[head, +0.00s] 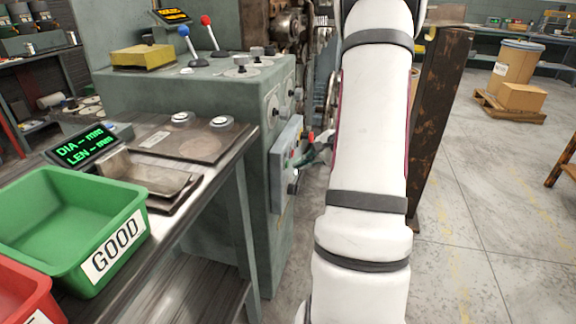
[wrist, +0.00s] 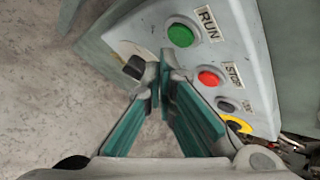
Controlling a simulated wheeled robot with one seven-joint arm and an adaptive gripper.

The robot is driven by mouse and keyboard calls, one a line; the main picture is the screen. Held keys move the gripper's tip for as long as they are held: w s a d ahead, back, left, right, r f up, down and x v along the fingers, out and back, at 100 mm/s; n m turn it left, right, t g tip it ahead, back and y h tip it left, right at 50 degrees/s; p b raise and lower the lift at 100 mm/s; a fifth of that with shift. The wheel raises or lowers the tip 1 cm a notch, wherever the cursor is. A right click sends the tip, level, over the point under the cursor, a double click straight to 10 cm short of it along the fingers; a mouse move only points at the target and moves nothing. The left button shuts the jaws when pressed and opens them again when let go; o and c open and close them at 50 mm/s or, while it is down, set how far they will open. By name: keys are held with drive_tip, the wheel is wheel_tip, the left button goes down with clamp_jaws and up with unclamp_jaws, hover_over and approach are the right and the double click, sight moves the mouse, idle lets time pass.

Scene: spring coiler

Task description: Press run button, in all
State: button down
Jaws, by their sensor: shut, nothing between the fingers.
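The green run button (wrist: 181,36) sits on a grey control box (wrist: 236,70) in the wrist view, beside a RUN label (wrist: 208,24). A red button (wrist: 209,78) with a STOP label (wrist: 232,75) is below it. My gripper (wrist: 159,82) is shut and empty, with its teal fingertips together just left of the red button and below the green one in the picture. The tips appear apart from the green button. In the head view the control box (head: 285,160) is on the machine's side, and my gripper (head: 318,150) is beside it, partly hidden by my arm.
A black knob (wrist: 134,67) and a yellow-ringed control (wrist: 238,124) share the box. A bench with a green GOOD bin (head: 60,215) stands left. A rusty post (head: 440,110) stands behind my arm. Open floor (head: 490,220) lies right.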

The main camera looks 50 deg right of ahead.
drive_tip(key=s, duration=0.1)
drive_tip(key=s+d, duration=0.1)
drive_tip(key=s, duration=0.1)
drive_tip(key=s+d, duration=0.1)
drive_tip(key=shift+s, duration=0.25)
drive_tip(key=shift+s, duration=0.1)
idle(0.8)
